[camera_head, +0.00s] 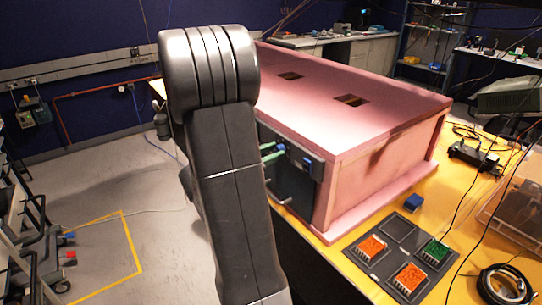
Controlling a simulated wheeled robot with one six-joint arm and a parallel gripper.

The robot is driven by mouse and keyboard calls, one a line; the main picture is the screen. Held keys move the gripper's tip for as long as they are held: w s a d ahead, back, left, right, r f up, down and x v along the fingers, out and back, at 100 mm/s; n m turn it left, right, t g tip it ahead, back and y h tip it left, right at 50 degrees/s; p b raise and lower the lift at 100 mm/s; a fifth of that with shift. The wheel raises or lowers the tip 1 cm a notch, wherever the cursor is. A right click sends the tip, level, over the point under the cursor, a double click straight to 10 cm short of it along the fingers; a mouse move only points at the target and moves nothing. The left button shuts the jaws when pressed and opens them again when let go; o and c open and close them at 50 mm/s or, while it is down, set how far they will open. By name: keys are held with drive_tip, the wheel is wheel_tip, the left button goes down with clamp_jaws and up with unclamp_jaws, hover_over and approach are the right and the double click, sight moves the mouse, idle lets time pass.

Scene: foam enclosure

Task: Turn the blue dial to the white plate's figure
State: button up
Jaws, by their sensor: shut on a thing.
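The dark front panel (290,183) of the pink foam box shows just right of my arm. My gripper (274,152) shows only as pale green fingertips coming out from behind my dark arm, at the upper part of this panel. It is shut on a small blue piece, seemingly the blue dial (282,147), at the panel; the dial's pointer and angle are too small to read. Another small blue part (307,163) sits to the right on the panel. I cannot make out the white plate or its figure; my arm hides the panel's left part.
The pink foam box (350,92) with square holes in its top stands on a yellow table (350,246). A dark tray (379,255) with orange and green blocks and a blue block (413,202) lie in front. A cable coil (505,287) is at the right.

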drive_tip(key=m+b, duration=0.7)
drive_tip(key=b, duration=0.5)
drive_tip(key=shift+f, duration=0.1)
drive_tip(key=o, duration=1)
drive_tip(key=shift+s, duration=0.1)
drive_tip(key=b+v, duration=0.1)
drive_tip(key=v, duration=1.2)
drive_tip(key=shift+s+a, duration=0.25)
drive_tip(key=shift+a, duration=0.1)
drive_tip(key=shift+d, duration=0.1)
